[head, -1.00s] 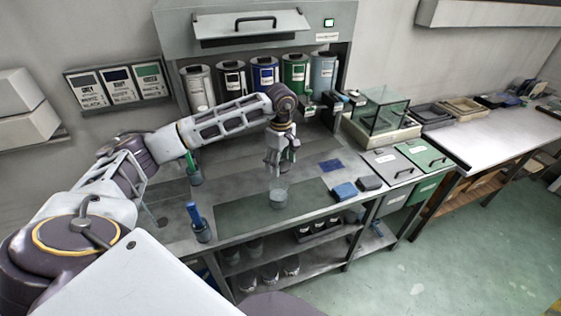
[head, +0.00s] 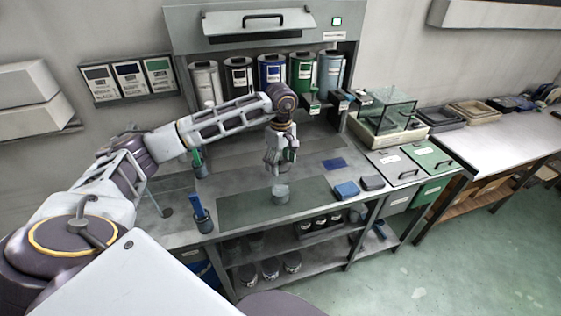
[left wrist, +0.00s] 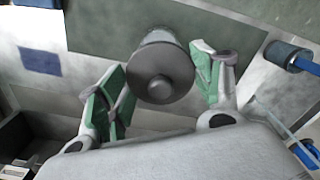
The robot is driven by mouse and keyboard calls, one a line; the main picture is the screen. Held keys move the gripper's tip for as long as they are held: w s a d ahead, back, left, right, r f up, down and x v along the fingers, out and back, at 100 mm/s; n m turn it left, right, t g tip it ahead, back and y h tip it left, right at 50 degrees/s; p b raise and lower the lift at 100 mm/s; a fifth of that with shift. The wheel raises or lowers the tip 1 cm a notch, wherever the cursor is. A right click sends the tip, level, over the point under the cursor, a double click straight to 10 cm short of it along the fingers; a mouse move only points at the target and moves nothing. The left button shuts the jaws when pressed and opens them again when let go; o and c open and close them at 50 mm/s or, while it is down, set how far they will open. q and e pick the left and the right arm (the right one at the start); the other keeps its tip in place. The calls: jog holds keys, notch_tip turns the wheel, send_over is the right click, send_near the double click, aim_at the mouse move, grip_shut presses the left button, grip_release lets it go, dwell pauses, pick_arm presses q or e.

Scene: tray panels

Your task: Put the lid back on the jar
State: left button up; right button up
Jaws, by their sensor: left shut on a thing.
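My left gripper (head: 279,172) points down just above a small pale glass jar (head: 281,195) on the dark green mat. In the left wrist view, a dark round lid (left wrist: 161,76) with a centre knob is between the green finger pads of my left gripper (left wrist: 165,82), which is shut on it. The knob faces the camera. A grey cylindrical body, likely the jar (left wrist: 158,36), shows behind the lid. I cannot tell whether lid and jar touch. In the head view, the lid is hard to make out among the fingers. My right gripper is not in view.
The green mat (head: 240,207) is clear around the jar. A blue-handled tool in a holder (head: 203,222) stands to the left. Blue (head: 346,190) and dark (head: 372,182) blocks lie to the right. Several canisters line the back, and a glass case (head: 390,112) stands at the back right.

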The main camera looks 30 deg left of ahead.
aim_at(281, 164)
pick_arm(q)
jog(key=shift+d, duration=0.1)
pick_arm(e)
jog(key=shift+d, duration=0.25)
pick_arm(q)
jog(key=shift+f, duration=0.2)
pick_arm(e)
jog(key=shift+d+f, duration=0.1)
pick_arm(q)
jog(key=shift+f, duration=0.15)
jog(key=shift+f+b, duration=0.95)
jog(key=shift+f, duration=0.75)
notch_tip(281, 164, down, 2)
jog(key=shift+f+b, duration=0.2)
jog(key=shift+b, duration=0.7)
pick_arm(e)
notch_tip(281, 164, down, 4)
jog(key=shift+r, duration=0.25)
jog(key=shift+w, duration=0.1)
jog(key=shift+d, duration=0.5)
